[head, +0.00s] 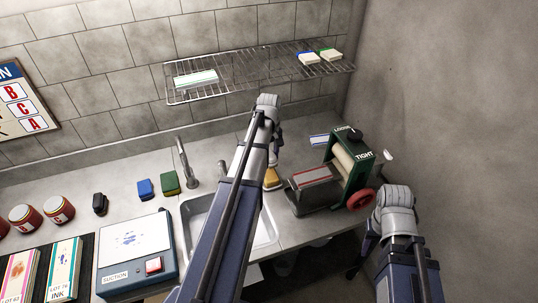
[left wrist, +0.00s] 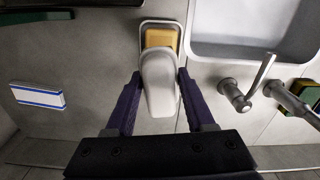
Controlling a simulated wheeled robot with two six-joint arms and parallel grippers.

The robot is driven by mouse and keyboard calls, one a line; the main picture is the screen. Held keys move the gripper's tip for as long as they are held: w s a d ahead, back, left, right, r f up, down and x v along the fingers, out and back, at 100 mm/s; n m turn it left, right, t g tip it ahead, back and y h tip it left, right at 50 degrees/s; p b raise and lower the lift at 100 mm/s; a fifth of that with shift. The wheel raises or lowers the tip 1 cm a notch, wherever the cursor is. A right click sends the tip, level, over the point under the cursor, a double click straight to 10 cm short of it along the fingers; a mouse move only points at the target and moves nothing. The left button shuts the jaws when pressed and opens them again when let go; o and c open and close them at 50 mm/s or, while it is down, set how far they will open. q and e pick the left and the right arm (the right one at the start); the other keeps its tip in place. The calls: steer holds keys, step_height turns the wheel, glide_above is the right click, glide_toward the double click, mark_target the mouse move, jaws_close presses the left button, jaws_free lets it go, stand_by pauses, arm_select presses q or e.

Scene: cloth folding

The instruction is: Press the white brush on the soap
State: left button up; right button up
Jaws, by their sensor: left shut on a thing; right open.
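The white brush (left wrist: 160,82) is between the two dark purple fingers of my left gripper (left wrist: 158,78), which is shut on it. In the left wrist view the brush overlaps the near part of the yellow soap (left wrist: 160,38), which sits in a pale dish (left wrist: 177,28). I cannot tell whether brush and soap touch. In the head view the soap (head: 271,178) shows beside the sink's right edge, partly hidden by my left arm; the left gripper (head: 274,152) is just above it. My right gripper (head: 362,258) is open and empty, low at the right, in front of the counter.
The sink (head: 262,235) lies left of the soap, with a tap (head: 184,165) behind it. A green roller press (head: 350,160) with a red knob stands to the right. Blue (head: 145,189) and green (head: 170,184) blocks and a suction box (head: 135,250) are at the left. A wire shelf (head: 240,78) hangs above.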

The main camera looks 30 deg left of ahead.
mark_target(269, 173)
arm_select(q)
steer(key=shift+f+b, duration=2.35)
steer(key=shift+f, duration=0.3)
steer(key=shift+s+f+b, duration=0.1)
steer(key=shift+f+b, duration=0.35)
steer(key=shift+b, duration=0.1)
steer(key=shift+r, duration=0.1)
step_height(269, 173, up, 7)
steer(key=p, duration=0.7)
steer(key=shift+f, duration=0.2)
stand_by(0.4)
